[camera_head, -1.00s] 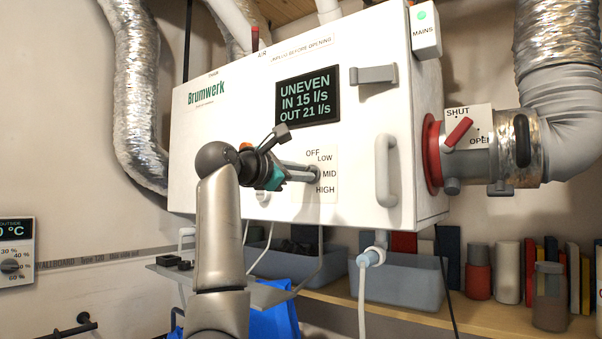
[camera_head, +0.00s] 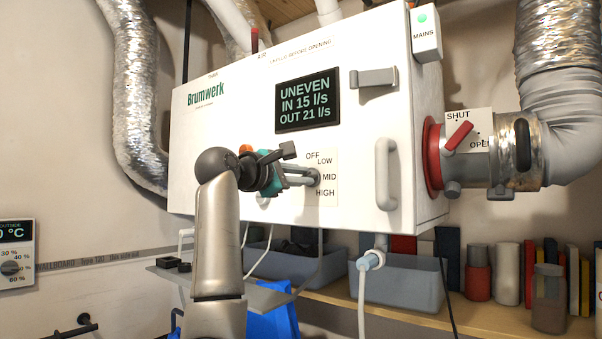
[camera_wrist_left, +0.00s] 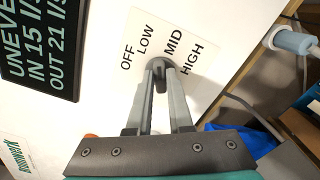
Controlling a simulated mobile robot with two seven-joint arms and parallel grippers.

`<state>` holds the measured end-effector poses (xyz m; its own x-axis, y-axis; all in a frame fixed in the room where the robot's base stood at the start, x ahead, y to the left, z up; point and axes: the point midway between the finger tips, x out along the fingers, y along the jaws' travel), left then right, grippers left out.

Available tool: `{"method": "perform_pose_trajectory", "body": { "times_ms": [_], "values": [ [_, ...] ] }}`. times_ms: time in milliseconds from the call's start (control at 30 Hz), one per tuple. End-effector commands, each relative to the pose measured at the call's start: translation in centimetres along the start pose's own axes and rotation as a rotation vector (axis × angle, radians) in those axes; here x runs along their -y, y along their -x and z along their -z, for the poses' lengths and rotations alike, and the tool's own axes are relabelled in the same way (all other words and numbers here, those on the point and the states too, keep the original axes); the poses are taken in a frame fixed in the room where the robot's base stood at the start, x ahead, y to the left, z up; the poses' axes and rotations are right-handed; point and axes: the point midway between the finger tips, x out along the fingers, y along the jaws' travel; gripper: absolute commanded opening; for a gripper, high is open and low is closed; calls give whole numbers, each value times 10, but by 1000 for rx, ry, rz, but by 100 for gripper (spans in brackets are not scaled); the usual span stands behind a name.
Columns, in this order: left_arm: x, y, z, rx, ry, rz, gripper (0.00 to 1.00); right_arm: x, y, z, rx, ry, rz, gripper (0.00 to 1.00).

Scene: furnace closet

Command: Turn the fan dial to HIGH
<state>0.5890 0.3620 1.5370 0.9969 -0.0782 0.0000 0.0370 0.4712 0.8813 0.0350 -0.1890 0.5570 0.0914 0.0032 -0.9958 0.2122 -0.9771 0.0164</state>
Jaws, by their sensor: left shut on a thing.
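The fan dial (camera_wrist_left: 160,76) is a small dark knob on a white label plate (camera_head: 327,160) marked OFF, LOW, MID and HIGH, on the front of the white Brumwerk unit. My left gripper (camera_head: 312,177) reaches it from the left. In the left wrist view its two grey fingers (camera_wrist_left: 160,72) are shut on the dial, one on each side. The fingers hide most of the knob, so I cannot tell which mark it points to. In the head view the dial is mostly behind the fingertips. My right gripper is out of view.
A display (camera_head: 307,101) reads UNEVEN, IN 15 l/s, OUT 21 l/s. A white door handle (camera_head: 386,175) stands out right of the dial, with a grey latch (camera_head: 373,76) above. Below is a shelf (camera_head: 420,308) with grey bins (camera_head: 400,284). A red-handled damper (camera_head: 458,135) is at right.

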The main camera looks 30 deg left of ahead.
Motion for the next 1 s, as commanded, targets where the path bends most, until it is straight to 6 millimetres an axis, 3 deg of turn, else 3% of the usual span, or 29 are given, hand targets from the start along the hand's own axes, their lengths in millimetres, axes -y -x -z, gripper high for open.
{"method": "perform_pose_trajectory", "body": {
  "times_ms": [1000],
  "values": [
    [2,0,2,-1,-960,2,0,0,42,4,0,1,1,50]
  ]
}}
